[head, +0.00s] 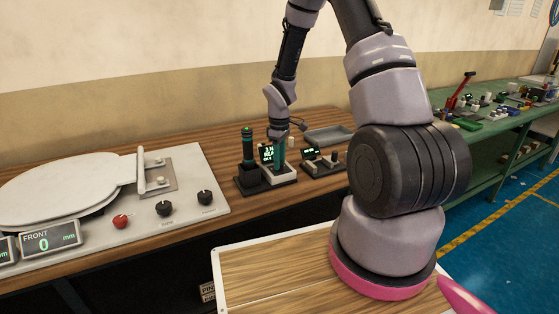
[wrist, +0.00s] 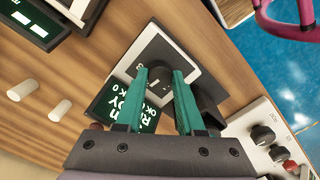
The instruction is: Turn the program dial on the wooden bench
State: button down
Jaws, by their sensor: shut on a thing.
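The program dial (wrist: 158,55) is a dark knob on a small white-faced unit (wrist: 193,68) on the wooden bench. In the wrist view it sits at the fingertips of my gripper (wrist: 160,74), whose two green fingers straddle it and are shut on it. The fingers partly hide the dial, so its pointer and setting cannot be read. In the head view my gripper (head: 276,146) reaches down onto the same unit (head: 284,175), with the dial hidden behind the fingers. A lit display (head: 267,154) with green text stands at the unit; it also shows in the wrist view (wrist: 112,108).
A dark post with a green top (head: 247,150) stands close left of the dial unit. A small device with a display (head: 318,158) is close right, and a grey tray (head: 329,135) lies behind. A white panel with knobs (head: 195,170) and a toilet seat (head: 70,185) fills the left.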

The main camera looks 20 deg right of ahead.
jog(key=m, duration=0.5)
jog(key=shift+m, duration=0.3)
jog(key=m, duration=0.4)
jog(key=shift+m, duration=0.3)
jog(key=c, duration=0.5)
grip_release()
notch_tip(320, 180, up, 11)
jog(key=shift+f, duration=0.1)
dwell(0.3)
